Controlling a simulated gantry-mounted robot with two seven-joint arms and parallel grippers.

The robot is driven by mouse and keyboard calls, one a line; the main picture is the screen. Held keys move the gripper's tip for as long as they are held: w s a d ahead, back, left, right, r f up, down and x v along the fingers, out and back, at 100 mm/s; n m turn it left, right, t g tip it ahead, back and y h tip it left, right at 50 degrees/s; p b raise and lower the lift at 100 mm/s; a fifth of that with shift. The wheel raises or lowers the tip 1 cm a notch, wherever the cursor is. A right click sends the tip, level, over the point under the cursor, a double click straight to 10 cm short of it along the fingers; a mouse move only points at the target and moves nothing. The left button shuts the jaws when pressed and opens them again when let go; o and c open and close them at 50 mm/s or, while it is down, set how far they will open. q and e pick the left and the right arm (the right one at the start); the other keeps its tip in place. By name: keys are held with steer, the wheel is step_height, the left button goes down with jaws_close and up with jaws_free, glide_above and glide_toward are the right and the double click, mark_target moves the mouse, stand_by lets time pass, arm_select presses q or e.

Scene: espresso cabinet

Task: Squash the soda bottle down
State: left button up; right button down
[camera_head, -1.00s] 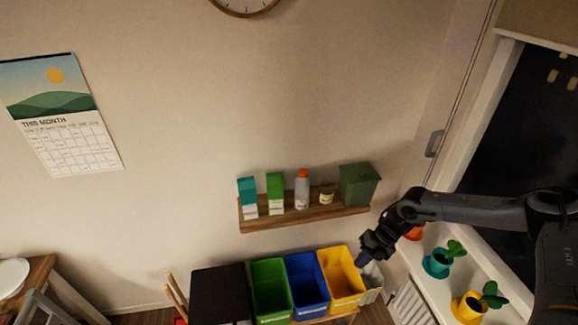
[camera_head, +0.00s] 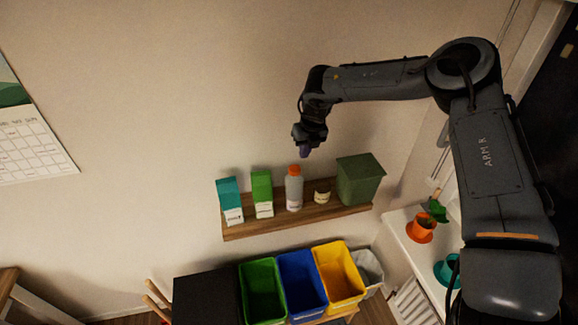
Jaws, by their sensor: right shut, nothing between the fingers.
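The soda bottle (camera_head: 294,190), pale grey with an orange cap, stands upright on the wooden wall shelf (camera_head: 245,231). It stands between a green carton and a small cream pot and looks full height. My right gripper (camera_head: 304,152) is shut and empty, pointing down. In the picture it is just above the bottle's cap and slightly right, with a small gap between them. I cannot tell how far it is from the wall. My left gripper is not in view.
The shelf also holds a teal carton (camera_head: 229,201), green carton (camera_head: 262,194), cream pot (camera_head: 322,193) and green bin (camera_head: 359,180). Below stand green (camera_head: 263,294), blue (camera_head: 302,287) and yellow (camera_head: 340,275) open bins. An orange pot (camera_head: 420,229) stands on the right sill.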

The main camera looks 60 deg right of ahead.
mark_target(295, 169)
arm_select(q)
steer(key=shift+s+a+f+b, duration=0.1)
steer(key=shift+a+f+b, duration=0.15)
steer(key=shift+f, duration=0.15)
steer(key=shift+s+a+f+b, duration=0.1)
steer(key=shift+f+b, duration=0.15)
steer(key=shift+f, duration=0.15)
arm_select(e)
steer(key=shift+w+a+r+n+h, duration=0.3)
steer(key=shift+w+a, duration=0.35)
steer(key=shift+a, duration=0.05)
arm_select(q)
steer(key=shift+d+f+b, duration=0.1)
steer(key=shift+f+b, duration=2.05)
steer(key=shift+b, duration=0.05)
arm_select(e)
steer(key=shift+x, duration=3.5)
steer(key=shift+f, duration=0.1)
